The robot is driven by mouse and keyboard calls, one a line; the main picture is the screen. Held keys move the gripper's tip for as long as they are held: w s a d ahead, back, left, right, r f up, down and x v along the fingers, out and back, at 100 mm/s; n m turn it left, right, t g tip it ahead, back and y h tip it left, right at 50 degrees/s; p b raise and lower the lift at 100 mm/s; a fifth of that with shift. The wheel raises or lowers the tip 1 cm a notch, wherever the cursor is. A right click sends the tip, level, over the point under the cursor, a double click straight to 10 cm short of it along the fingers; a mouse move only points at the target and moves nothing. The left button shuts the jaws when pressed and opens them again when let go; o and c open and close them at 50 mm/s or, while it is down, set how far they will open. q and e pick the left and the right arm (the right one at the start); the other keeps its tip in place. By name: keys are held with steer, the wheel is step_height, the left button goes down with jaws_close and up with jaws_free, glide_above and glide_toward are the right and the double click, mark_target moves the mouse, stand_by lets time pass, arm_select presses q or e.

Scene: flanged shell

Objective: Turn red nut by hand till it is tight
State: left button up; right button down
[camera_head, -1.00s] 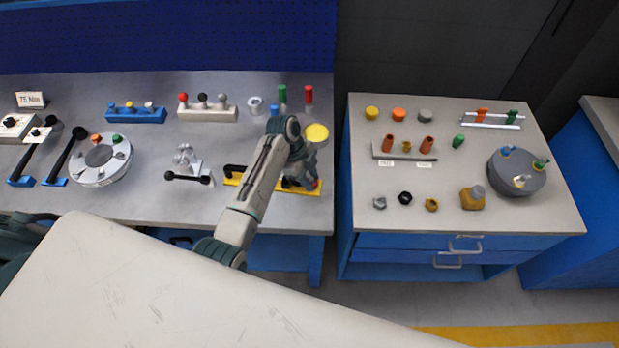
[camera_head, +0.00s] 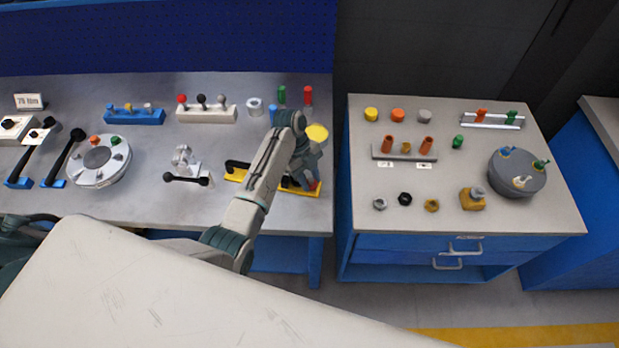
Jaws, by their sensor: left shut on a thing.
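My left arm reaches over the workbench, and my left gripper (camera_head: 306,184) is down at the right end of a yellow fixture (camera_head: 237,175) near the bench's right edge. A small red part, which looks like the red nut (camera_head: 315,187), shows at the fingertips. The gripper is shut on it. The fingers and wrist hide most of the nut and whatever it sits on, so its seating cannot be told. A black handle (camera_head: 236,166) lies at the fixture's left end. My right gripper is not in view.
A yellow-topped round part (camera_head: 317,133) stands close behind my wrist. A silver clamp (camera_head: 184,159) and a flanged disc (camera_head: 100,162) with colored nuts stand to the left. A separate cabinet (camera_head: 362,213) on the right holds loose nuts and a grey disc (camera_head: 517,173).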

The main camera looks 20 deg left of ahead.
arm_select(q)
steer(key=o, duration=1)
steer(key=shift+r, duration=0.1)
steer(key=b+v, duration=0.2)
steer(key=v, duration=0.3)
steer(key=shift+w+a, duration=0.1)
steer(key=p+v, duration=0.3)
steer(key=v, duration=0.2)
steer(key=shift+r, duration=0.4)
steer(key=shift+f, duration=0.1)
